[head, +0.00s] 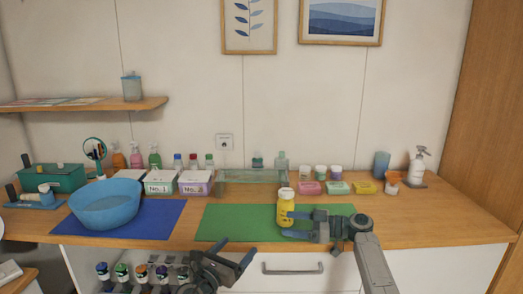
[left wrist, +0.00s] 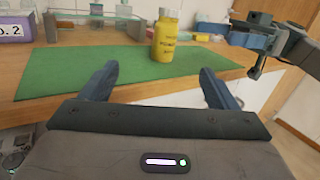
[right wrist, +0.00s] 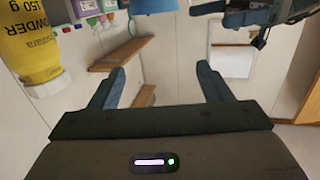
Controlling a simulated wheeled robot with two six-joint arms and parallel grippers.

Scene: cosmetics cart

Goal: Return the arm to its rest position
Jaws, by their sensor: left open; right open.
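A yellow powder bottle with a pale cap (head: 285,210) stands upright on the green mat (head: 225,222). It also shows in the left wrist view (left wrist: 164,40) and, upside down, at the upper left of the right wrist view (right wrist: 28,45). My right gripper (head: 287,226) is open and empty, pointing left beside the bottle. In the right wrist view the bottle is outside its fingers; contact cannot be told. My left gripper (head: 226,258) is open and empty, in front of the counter's front edge. In the left wrist view its fingers (left wrist: 158,86) are spread, the bottle beyond them.
A blue basin (head: 105,207) sits on a blue mat (head: 165,222) at the left. Labelled boxes (head: 160,183), a clear stand (head: 250,178) and small coloured containers (head: 338,188) line the back. A white pump bottle (head: 417,167) stands at the right. Front right counter is clear.

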